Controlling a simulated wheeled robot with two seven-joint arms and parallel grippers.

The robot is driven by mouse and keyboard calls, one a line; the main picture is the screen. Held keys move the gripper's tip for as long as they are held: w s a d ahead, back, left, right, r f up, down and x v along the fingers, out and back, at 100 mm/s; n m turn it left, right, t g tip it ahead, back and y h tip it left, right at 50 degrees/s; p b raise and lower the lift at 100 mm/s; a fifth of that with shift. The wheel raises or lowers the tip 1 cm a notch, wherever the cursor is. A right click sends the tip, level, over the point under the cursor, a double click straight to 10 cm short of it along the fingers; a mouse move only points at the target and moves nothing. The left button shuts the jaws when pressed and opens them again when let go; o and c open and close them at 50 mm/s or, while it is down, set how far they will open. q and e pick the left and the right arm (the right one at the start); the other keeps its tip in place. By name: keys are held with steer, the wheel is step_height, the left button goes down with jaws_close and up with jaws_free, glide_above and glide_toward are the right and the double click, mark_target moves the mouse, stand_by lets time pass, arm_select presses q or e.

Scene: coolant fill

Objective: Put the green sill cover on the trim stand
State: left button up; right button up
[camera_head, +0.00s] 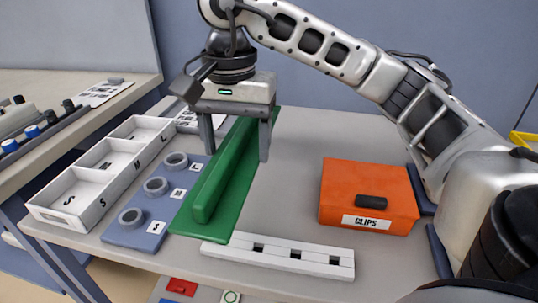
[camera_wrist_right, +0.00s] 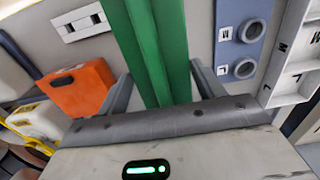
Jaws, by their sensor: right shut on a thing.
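The green sill cover (camera_head: 218,190) is a long flat green strip with a raised rib along it. My right gripper (camera_head: 236,152) is shut on it, one finger at each long edge. The cover's near end hangs toward the viewer, over the left end of a white bar (camera_head: 310,262) with dark slots, perhaps the trim stand. I cannot tell whether the cover touches anything below. In the right wrist view the cover (camera_wrist_right: 158,45) runs between the two fingers (camera_wrist_right: 160,88), and the white bar (camera_wrist_right: 82,23) lies apart to its left. My left gripper is not in view.
An orange CLIPS box (camera_head: 340,190) stands right of the cover. A blue plate with several grey rings (camera_head: 135,238) and a white compartment tray (camera_head: 72,220) lie to the left. The grey table between the cover and the orange box is clear.

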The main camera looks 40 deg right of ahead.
steer(key=w+d+f, duration=0.1)
steer(key=d, duration=0.1)
steer(key=w+d+f, duration=0.1)
steer(key=d, duration=0.1)
steer(key=w+d+f, duration=0.1)
steer(key=d+f, duration=0.1)
steer(key=d, duration=0.1)
steer(key=shift+w+d+b, duration=0.1)
steer(key=shift+w+b, duration=0.3)
glide_above(266, 173)
step_height(266, 173, down, 5)
steer(key=shift+s+r, duration=0.1)
steer(key=shift+s, duration=0.05)
steer(key=shift+w+d+f, duration=0.1)
steer(key=shift+w+f, duration=0.1)
steer(key=shift+f, duration=1.65)
steer(key=shift+f, duration=0.15)
steer(key=o, duration=1.1)
steer(key=shift+c, duration=0.2)
